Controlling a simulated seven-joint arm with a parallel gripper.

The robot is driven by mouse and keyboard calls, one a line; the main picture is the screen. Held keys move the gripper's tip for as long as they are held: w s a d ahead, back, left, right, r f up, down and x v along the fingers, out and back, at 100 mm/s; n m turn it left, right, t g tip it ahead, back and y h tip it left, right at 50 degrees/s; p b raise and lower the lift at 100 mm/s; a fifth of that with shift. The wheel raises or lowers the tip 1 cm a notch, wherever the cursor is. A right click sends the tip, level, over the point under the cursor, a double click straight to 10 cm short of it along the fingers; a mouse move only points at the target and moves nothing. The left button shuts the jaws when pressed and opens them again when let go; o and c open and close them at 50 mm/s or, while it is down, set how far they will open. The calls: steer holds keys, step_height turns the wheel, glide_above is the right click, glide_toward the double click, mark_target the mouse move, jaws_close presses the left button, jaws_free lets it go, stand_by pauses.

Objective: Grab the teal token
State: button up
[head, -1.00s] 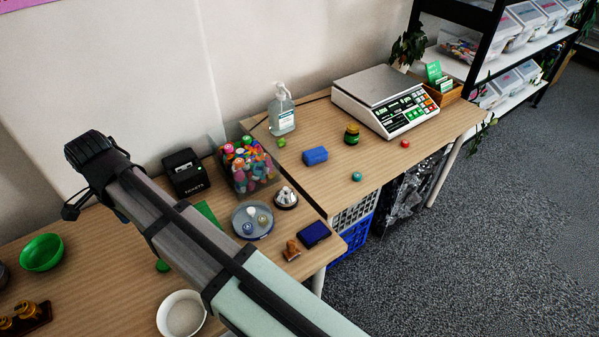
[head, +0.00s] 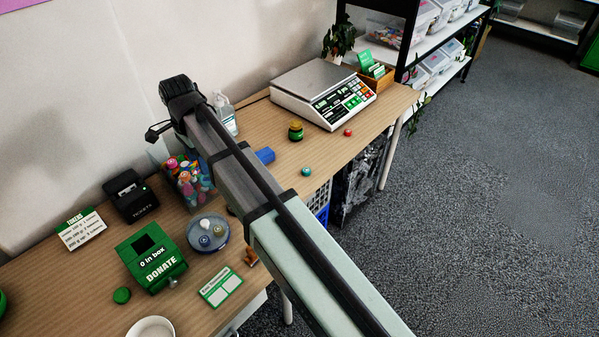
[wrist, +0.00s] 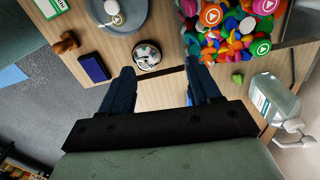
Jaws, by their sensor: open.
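The teal token (head: 306,171) is a small round piece lying on the wooden table near its front edge, in the head view. In the head view I cannot make out the fingers.
A green donation box (head: 151,257) stands left.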

steer(key=w+d+m, duration=0.2)
steer(key=w+d, duration=0.3)
steer(key=d, duration=0.3)
steer(key=w+d+m, duration=0.1)
steer(key=w+d, duration=0.4)
steer(key=d, duration=0.3)
steer(key=m, duration=0.3)
glide_above(308, 170)
step_height(308, 170, down, 14)
steer(key=shift+w+d+r, duration=0.1)
steer(key=shift+d+r, duration=0.05)
steer(key=shift+r, duration=0.05)
steer(key=shift+a+f, duration=0.2)
steer(key=shift+f, duration=2.45)
steer(key=c, duration=1.1)
